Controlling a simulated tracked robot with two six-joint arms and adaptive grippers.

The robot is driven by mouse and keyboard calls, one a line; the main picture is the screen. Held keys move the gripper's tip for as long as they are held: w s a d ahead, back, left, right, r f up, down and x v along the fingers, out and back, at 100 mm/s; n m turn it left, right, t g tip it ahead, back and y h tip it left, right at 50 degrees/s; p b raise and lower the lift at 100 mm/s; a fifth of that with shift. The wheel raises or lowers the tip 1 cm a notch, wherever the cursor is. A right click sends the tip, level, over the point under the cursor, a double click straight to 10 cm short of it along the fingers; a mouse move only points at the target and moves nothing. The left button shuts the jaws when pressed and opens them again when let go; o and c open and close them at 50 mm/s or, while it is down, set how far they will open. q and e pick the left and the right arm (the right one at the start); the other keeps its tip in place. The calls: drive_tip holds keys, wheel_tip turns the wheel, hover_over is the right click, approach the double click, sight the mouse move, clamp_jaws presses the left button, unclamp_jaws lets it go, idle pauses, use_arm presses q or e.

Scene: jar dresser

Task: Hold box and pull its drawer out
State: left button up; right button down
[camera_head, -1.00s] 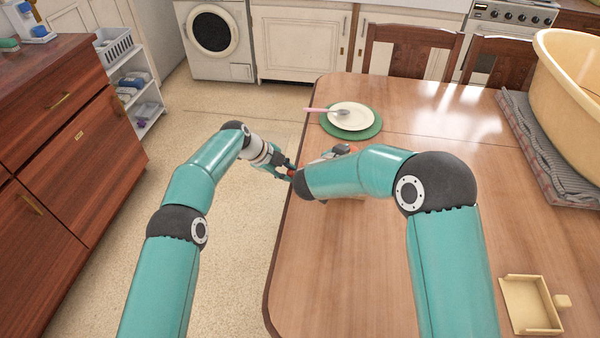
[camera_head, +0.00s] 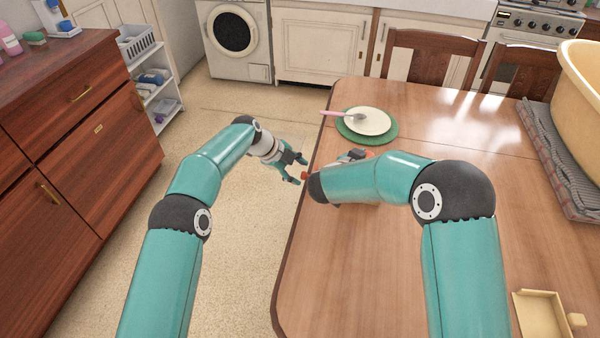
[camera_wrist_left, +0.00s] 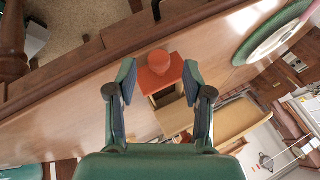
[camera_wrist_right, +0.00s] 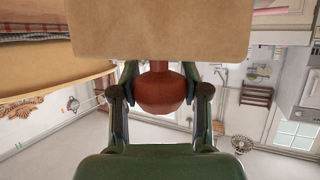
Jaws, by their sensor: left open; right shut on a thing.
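The box's orange drawer front (camera_wrist_left: 160,75), with a round orange knob (camera_wrist_left: 158,60), shows in the left wrist view. Behind it are a dark opening and the tan box body (camera_wrist_left: 172,118). In the head view my right forearm hides most of the box, and the orange knob (camera_head: 305,176) shows at the table's left edge. My left gripper (camera_head: 296,169) is open, its fingers apart on either side of the drawer front. My right gripper (camera_wrist_right: 160,78) is shut on a reddish-brown knob (camera_wrist_right: 160,94) below a tan panel (camera_wrist_right: 160,30).
The wooden table (camera_head: 330,270) carries a plate with a spoon (camera_head: 366,121) on a green mat beyond the box. A tan tray-like drawer (camera_head: 538,312) with a knob lies at the front right. A large tan tub (camera_head: 580,95) stands at the right. A red-brown dresser (camera_head: 70,150) is at the left.

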use_arm(q)
drive_tip(key=v, duration=0.9)
drive_tip(key=shift+a+r, duration=0.25)
drive_tip(key=shift+a, duration=0.05)
drive_tip(key=shift+s, duration=0.1)
use_arm(e)
drive_tip(key=shift+c, duration=2.4)
unclamp_jaws()
